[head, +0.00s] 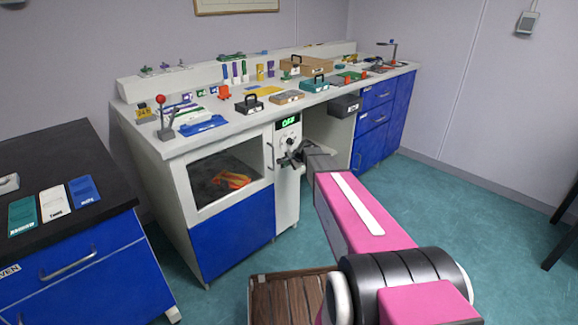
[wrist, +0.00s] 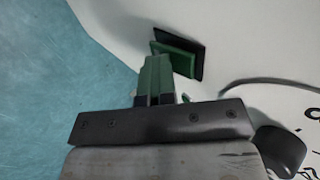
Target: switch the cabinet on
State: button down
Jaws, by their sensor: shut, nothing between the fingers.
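The white cabinet (head: 180,165) has a glass window, a blue lower panel and a narrow control panel at its right. The control panel carries a lit green display (head: 288,121) and a dark knob (head: 290,140). In the wrist view, a green rocker switch (wrist: 176,57) sits in a black frame on the white panel. My gripper (wrist: 157,62) is shut and empty, its green fingertips beside the switch; I cannot tell whether they touch it. In the head view, my gripper (head: 287,158) is at the control panel below the knob and hides the switch.
A grey cable or handle (wrist: 265,83) curves across the panel right of the fingers. A dark-topped blue bench (head: 70,240) stands at left. The worktop above holds several small tools and boxes.

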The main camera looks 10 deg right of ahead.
jog(key=s+d+f+v, duration=0.1)
jog(key=v, duration=1.2)
jog(key=shift+s+f, duration=0.25)
jog(key=shift+f, duration=0.05)
jog(key=shift+d+f, duration=0.15)
jog(key=shift+f, duration=0.1)
jog(key=shift+s+f, duration=0.15)
jog(key=shift+f, duration=0.3)
jog(key=shift+d, duration=0.1)
jog(key=shift+f, duration=0.1)
